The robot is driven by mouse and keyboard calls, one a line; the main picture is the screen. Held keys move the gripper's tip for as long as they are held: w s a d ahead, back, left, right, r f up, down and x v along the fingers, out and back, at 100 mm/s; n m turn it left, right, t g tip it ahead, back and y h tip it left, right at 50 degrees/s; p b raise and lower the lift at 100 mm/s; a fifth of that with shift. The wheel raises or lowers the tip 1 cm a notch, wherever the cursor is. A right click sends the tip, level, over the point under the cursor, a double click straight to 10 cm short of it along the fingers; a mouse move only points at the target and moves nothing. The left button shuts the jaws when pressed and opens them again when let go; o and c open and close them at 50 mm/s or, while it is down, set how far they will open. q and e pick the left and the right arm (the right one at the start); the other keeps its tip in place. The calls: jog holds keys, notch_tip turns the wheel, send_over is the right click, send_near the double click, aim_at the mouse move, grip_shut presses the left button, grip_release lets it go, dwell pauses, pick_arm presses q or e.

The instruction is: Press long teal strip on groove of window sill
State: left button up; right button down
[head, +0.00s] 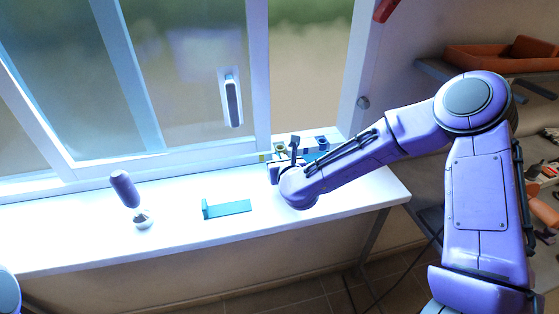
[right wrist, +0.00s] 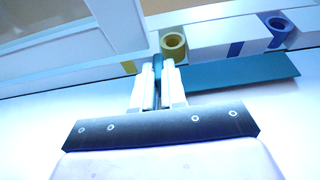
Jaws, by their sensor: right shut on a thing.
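The long teal strip (right wrist: 235,76) lies along the window frame in the right wrist view, its right part reaching out past my fingers. My right gripper (right wrist: 158,72) is shut on the strip near the frame's lower edge. In the head view this gripper (head: 276,168) is at the back of the white window sill (head: 170,222), by the window's right part, and my arm hides most of the strip. The groove cannot be made out clearly. My left gripper is not in view.
A short teal piece with an upright end (head: 228,210) lies on the sill. A purple-handled tool (head: 125,190) stands to its left. A yellow ring (right wrist: 173,46) and a blue ring (right wrist: 279,28) are behind the strip. The sill's front is mostly clear.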

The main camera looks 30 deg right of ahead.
jog(key=c, duration=1.1)
grip_release()
jog(key=b+v, duration=0.2)
jog(key=v, duration=0.8)
jog(key=shift+s+r, duration=0.15)
jog(key=shift+s, duration=0.15)
